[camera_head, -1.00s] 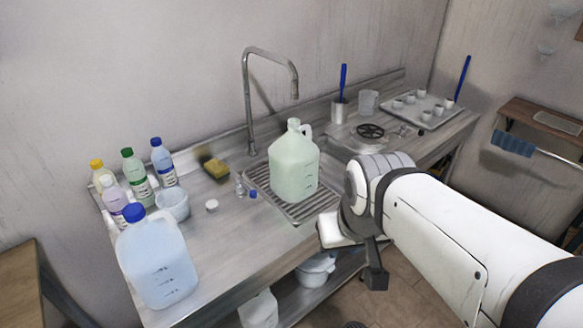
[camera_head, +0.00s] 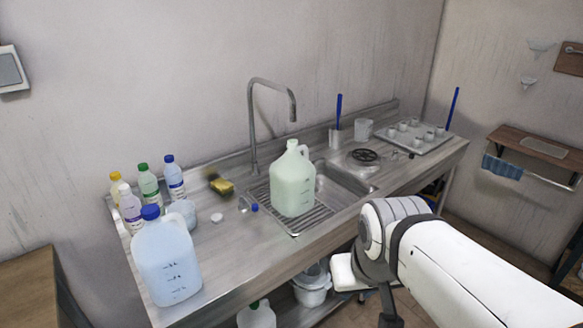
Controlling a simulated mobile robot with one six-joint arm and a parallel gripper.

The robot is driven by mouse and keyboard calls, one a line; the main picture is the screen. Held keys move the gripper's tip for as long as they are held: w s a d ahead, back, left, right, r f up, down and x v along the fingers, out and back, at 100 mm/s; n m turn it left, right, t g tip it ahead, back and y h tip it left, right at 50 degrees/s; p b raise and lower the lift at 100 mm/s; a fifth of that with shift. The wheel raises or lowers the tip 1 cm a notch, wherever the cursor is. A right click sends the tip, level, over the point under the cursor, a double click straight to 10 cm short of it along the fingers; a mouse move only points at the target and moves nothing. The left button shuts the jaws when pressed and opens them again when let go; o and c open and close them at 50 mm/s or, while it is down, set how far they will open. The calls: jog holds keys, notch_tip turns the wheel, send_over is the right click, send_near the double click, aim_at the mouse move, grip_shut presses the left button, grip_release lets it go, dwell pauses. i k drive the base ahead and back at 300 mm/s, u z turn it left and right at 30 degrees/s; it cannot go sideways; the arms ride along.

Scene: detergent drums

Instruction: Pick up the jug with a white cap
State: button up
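A pale green, translucent jug with a whitish cap (camera_head: 292,183) stands upright on the ribbed drainboard (camera_head: 291,219), left of the sink basin. Its handle is at the upper right. A pale blue jug with a blue cap (camera_head: 167,262) stands at the counter's near left end. My gripper (camera_head: 366,292) is partly visible at the lower right, beyond the near counter edge and apart from both jugs. Its fingers are not clear, so I cannot tell whether it is open or shut.
Several small bottles (camera_head: 148,186) stand at the back left, near a yellow sponge (camera_head: 222,186). A tall faucet (camera_head: 252,125) rises behind the green jug. A tray with cups (camera_head: 413,138) is at the far right. Another jug (camera_head: 257,316) and a white tub (camera_head: 312,289) sit below.

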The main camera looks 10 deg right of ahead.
aim_at(293, 176)
jog(key=z, duration=0.45)
jog(key=i, duration=1.35)
jog(key=z, duration=0.6)
